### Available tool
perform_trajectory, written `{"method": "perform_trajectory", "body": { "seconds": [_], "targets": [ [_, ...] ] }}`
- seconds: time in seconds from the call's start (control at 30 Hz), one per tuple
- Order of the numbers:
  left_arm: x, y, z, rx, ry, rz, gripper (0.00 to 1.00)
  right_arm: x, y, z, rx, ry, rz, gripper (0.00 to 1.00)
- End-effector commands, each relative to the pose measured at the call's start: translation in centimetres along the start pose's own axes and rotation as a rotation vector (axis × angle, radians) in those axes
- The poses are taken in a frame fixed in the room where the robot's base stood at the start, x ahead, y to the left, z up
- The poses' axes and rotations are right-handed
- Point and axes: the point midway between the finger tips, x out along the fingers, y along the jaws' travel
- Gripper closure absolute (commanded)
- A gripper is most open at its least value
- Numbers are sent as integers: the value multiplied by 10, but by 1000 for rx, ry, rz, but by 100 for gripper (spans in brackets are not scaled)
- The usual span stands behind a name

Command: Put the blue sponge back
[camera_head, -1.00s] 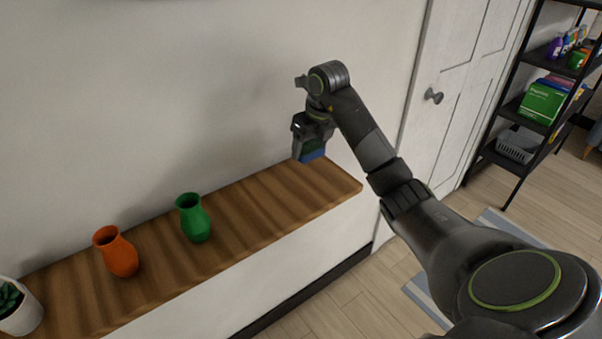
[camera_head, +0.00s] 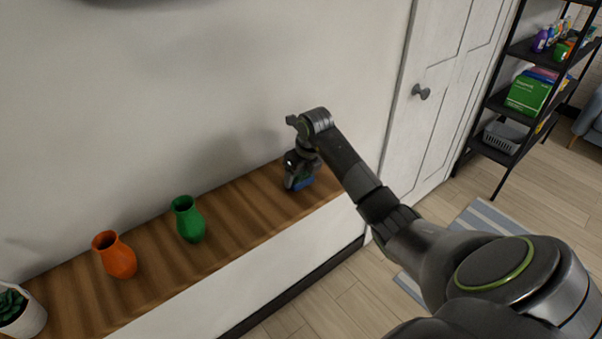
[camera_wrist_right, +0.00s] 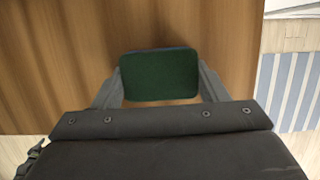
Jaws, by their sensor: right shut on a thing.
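The blue sponge (camera_head: 303,183) is low over the right end of the wooden shelf top (camera_head: 245,207), in my right gripper (camera_head: 299,180). In the right wrist view the sponge (camera_wrist_right: 160,76) shows a dark green face with a thin blue edge, and a finger of the right gripper (camera_wrist_right: 160,82) presses on each side of it. I cannot tell whether the sponge touches the wood. My left gripper is not in view.
A green vase (camera_head: 188,220) and an orange vase (camera_head: 115,256) stand on the shelf top to the left, with a potted plant (camera_head: 22,311) at the far left. A wall is behind. A door (camera_head: 440,100) and black rack (camera_head: 497,100) are at right.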

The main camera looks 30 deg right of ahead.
Motion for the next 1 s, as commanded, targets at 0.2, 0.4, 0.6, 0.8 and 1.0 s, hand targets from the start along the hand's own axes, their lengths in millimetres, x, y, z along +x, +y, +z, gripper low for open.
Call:
{"method": "perform_trajectory", "body": {
  "seconds": [0.2, 0.4, 0.6, 0.8, 1.0],
  "targets": [
    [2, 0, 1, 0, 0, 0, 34, 2, 0, 0, 0, 0, 0, 14],
    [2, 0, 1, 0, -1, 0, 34, 2, 0, 0, 0, 0, 0, 12],
    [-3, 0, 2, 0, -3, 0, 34, -4, 0, 1, 0, 0, 0, 12],
    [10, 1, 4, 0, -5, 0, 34, -34, -1, 1, -3, -7, -5, 12],
    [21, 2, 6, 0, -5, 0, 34, -79, -1, 1, -2, -6, -4, 12]
  ]
}}
